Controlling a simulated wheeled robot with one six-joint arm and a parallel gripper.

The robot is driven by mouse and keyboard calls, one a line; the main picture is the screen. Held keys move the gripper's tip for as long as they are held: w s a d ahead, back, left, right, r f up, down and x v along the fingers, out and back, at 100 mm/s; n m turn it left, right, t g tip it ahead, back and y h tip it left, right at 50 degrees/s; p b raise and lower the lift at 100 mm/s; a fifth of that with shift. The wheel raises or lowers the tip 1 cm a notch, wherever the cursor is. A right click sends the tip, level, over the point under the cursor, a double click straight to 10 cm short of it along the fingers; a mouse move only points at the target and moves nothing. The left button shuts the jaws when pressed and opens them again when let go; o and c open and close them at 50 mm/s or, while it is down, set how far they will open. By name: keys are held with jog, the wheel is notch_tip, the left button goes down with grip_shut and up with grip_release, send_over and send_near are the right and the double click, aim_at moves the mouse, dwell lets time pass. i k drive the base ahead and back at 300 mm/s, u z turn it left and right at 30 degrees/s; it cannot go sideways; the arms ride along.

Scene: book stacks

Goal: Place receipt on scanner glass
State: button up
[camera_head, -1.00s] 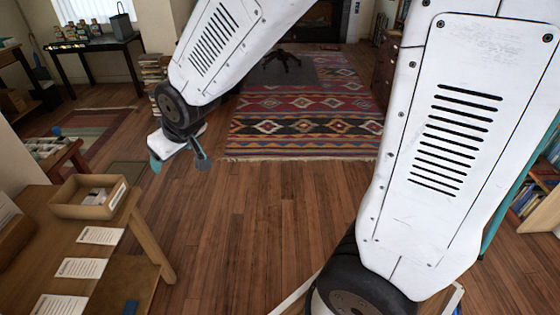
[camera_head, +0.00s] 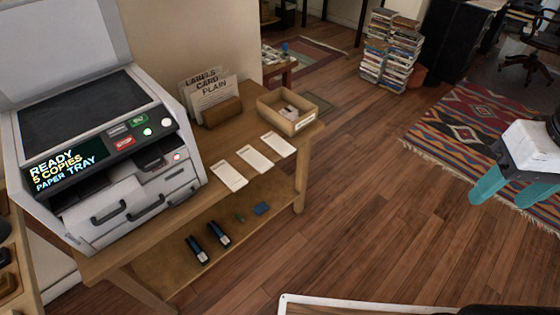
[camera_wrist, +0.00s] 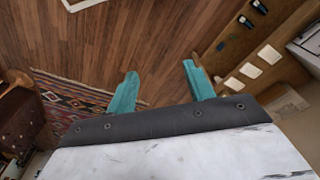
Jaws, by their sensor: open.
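The scanner (camera_head: 110,165) stands at the left end of a wooden table with its lid (camera_head: 60,40) raised. Its dark glass (camera_head: 85,110) is bare. Three white printed slips lie in a row right of it: a near one (camera_head: 228,177), a middle one (camera_head: 255,159) and a far one (camera_head: 279,144). I cannot tell which is the receipt. Similar slips (camera_wrist: 249,70) show at the right of the wrist view. My gripper (camera_head: 510,192), with teal fingers, is open and empty above the floor, well right of the table; the wrist view shows its fingers (camera_wrist: 160,70) apart.
A small wooden box (camera_head: 288,112) and a card holder (camera_head: 222,112) stand behind the slips. Staplers (camera_head: 218,233) and small items lie on the lower shelf (camera_head: 165,265). Stacked books (camera_head: 390,55) stand farther back. The wooden floor (camera_head: 360,190) between table and rug is clear.

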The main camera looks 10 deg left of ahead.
aim_at(104, 99)
jog(key=z, duration=0.8)
jog(key=i, duration=1.6)
jog(key=u, duration=4.1)
